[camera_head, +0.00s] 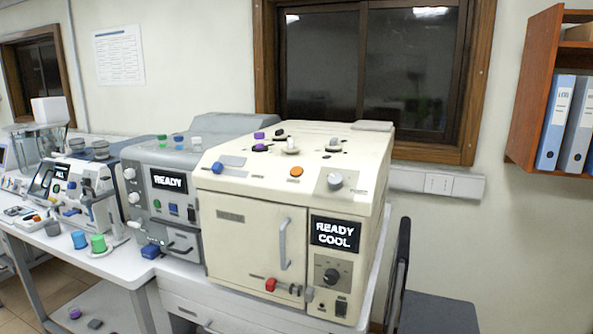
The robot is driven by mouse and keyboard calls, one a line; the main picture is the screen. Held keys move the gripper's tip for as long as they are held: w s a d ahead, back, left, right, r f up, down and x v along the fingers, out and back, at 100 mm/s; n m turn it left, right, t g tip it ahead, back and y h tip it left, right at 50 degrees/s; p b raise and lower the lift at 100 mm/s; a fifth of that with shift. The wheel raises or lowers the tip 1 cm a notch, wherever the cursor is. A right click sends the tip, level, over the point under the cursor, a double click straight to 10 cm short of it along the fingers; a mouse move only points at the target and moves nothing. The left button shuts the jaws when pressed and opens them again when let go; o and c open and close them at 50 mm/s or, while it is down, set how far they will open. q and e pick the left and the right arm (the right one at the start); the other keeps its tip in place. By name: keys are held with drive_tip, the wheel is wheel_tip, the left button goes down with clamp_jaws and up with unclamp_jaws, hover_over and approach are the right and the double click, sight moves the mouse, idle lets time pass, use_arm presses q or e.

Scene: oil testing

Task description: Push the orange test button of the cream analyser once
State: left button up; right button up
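The cream analyser (258,238) stands on the white bench in the middle of the camera_head view, its front turned towards me. The orange test button (297,171) is a round orange cap on its sloped upper panel, between a blue knob (218,167) on the left and a grey dial (335,181) on the right. Nothing covers the button. Neither of my grippers is in view.
A grey analyser (160,205) with a READY display stands directly left of the cream one. Blue and green cups (98,243) sit further left on the bench. A dark chair (425,310) stands at the right. A shelf with binders (550,120) hangs upper right.

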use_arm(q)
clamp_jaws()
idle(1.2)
